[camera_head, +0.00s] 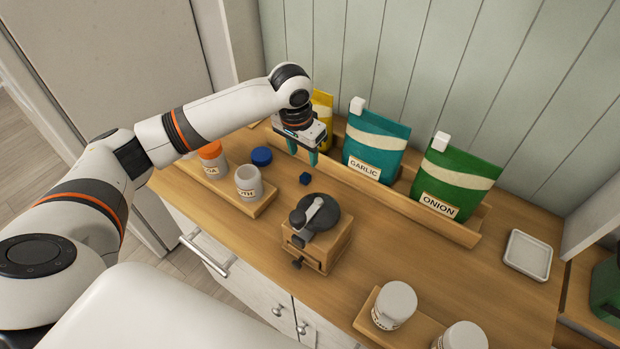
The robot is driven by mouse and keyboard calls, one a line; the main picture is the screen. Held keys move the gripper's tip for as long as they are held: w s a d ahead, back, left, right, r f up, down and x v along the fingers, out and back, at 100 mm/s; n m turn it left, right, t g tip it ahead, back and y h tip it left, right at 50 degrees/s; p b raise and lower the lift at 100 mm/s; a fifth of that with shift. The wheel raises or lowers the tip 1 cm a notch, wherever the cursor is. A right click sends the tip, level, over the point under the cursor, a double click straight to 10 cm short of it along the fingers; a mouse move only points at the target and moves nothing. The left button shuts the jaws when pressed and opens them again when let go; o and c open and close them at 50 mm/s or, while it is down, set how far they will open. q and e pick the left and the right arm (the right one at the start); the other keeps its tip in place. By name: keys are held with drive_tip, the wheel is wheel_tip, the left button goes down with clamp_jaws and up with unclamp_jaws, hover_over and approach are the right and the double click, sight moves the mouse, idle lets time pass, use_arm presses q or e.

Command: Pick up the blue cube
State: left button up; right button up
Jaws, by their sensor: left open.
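A small dark blue cube (305,178) sits on the wooden counter, between the jar tray and the long pouch rack. My left gripper (302,157) is open and empty, with its teal fingers pointing down just above and behind the cube. It is apart from the cube. My right gripper is not in view.
A wooden grinder (318,232) with a dark top stands in front of the cube. An open white jar (248,182) and an orange-lidded jar (213,160) stand to the left, with a blue lid (261,156) nearby. Garlic (374,146) and onion (454,183) pouches stand behind. The right counter has free room.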

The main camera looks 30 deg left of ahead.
sight(305, 176)
use_arm(q)
wheel_tip(305, 176, down, 4)
drive_tip(key=shift+a+r+p, duration=0.15)
drive_tip(key=shift+p, duration=0.2)
drive_tip(key=shift+w+f, duration=0.2)
drive_tip(key=shift+f, duration=0.35)
drive_tip(key=f+p, duration=0.1)
drive_tip(key=f, duration=0.1)
drive_tip(key=w+f, duration=0.1)
drive_tip(key=f, duration=0.1)
drive_tip(key=shift+a+f+p, duration=0.15)
drive_tip(key=shift+f+p, duration=0.2)
drive_tip(key=c, duration=0.8)
clamp_jaws()
